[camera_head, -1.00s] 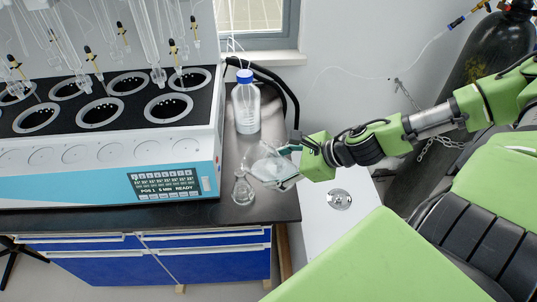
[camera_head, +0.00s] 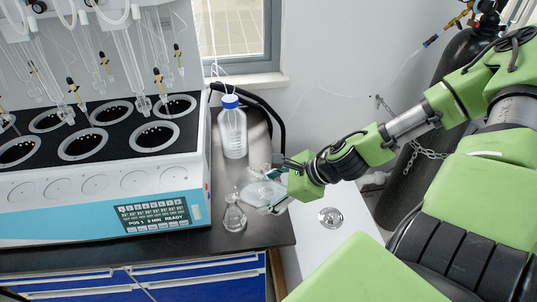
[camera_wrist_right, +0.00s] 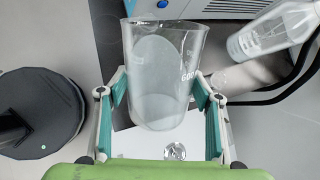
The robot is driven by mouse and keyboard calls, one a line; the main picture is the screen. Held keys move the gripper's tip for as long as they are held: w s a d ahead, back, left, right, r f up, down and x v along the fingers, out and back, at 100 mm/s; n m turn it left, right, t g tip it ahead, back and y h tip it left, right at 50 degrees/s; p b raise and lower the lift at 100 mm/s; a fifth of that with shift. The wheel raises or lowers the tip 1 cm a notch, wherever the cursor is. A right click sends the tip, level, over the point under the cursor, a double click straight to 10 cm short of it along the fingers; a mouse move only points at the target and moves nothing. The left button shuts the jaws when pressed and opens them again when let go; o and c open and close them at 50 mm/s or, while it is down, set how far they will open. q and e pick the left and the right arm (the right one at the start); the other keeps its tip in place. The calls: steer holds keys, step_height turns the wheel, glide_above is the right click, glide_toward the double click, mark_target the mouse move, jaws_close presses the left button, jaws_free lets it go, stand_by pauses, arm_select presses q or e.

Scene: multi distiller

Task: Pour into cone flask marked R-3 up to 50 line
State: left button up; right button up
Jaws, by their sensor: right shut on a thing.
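A small clear cone flask (camera_head: 235,216) stands upright on the dark bench, near its front right corner in the head view. No R-3 mark or 50 line can be read at this size. My right gripper (camera_head: 283,188) is shut on a large clear beaker (camera_head: 260,191), tilted to the left and held just right of and behind the flask. The wrist view shows the beaker (camera_wrist_right: 160,100) between the teal pads of the right gripper (camera_wrist_right: 160,110). Its liquid level cannot be told. The flask cannot be made out in the wrist view. My left gripper is not in view.
A blue-capped bottle (camera_head: 232,135) stands behind the flask; it also shows in the wrist view (camera_wrist_right: 272,30). The distiller (camera_head: 95,185) fills the bench's left. Black hoses (camera_head: 275,115) run behind the bottle. A dark gas cylinder (camera_head: 440,115) stands at right.

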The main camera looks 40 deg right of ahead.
steer(key=shift+a+r, duration=0.1)
steer(key=shift+a, duration=0.05)
steer(key=shift+r, duration=0.1)
stand_by(0.3)
steer(key=shift+r+h, duration=0.1)
steer(key=shift+h, duration=0.2)
steer(key=shift+r+g, duration=0.2)
steer(key=shift+g, duration=0.2)
steer(key=shift+r, duration=0.1)
steer(key=shift+r+h, duration=0.1)
steer(key=shift+h, duration=0.2)
steer(key=shift+b, duration=0.4)
steer(key=shift+r+g+b, duration=0.2)
steer(key=shift+g+b, duration=0.2)
steer(key=shift+b, duration=0.55)
stand_by(3.1)
